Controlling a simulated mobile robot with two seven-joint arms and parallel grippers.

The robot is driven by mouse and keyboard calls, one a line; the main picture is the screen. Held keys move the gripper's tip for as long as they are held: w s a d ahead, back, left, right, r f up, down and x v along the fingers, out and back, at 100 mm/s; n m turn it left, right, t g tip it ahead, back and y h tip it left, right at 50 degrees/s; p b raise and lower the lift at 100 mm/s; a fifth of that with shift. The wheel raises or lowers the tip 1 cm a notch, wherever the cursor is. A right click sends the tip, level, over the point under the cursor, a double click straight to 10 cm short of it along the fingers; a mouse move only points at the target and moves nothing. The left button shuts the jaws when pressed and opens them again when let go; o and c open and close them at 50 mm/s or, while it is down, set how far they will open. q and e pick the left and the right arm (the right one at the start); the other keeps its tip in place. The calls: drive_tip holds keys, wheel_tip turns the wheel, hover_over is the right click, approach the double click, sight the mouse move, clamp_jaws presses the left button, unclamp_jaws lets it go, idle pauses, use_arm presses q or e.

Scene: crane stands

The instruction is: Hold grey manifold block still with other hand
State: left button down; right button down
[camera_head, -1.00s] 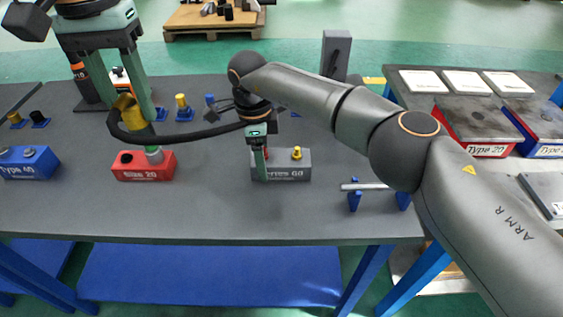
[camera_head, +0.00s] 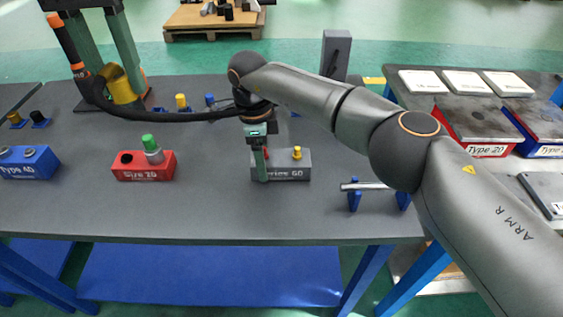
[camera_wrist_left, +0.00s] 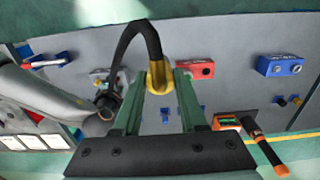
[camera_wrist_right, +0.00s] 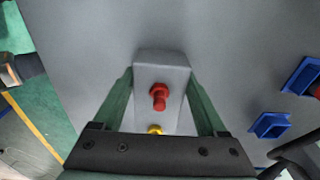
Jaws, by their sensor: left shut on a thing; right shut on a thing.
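The grey manifold block (camera_head: 290,172), with "60" on its front, stands on the table. My right gripper (camera_head: 264,168) is shut on it, one finger across its front left. In the right wrist view the block (camera_wrist_right: 160,62) lies between both fingers, with a red fitting (camera_wrist_right: 158,97) and a yellow fitting (camera_wrist_right: 155,130) on top. My left gripper (camera_head: 110,75) is shut on a yellow coupling (camera_head: 122,88) with a black hose, held above the table's back left. The coupling (camera_wrist_left: 158,78) also shows between the fingers in the left wrist view.
A red block (camera_head: 145,170) with a green-topped fitting (camera_head: 150,142) stands left of the grey block. A blue block (camera_head: 28,164) is at far left. Small blue stands line the back. The hose (camera_head: 180,117) crosses toward my right wrist. A rod (camera_head: 365,187) rests on blue supports.

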unclamp_jaws()
use_arm(q)
wheel_tip(320, 180, up, 4)
drive_tip(key=p, duration=0.5)
drive_tip(key=shift+r, duration=0.15)
use_arm(e)
wheel_tip(320, 180, up, 17)
drive_tip(key=shift+a+r, duration=0.15)
drive_tip(key=shift+a, duration=0.3)
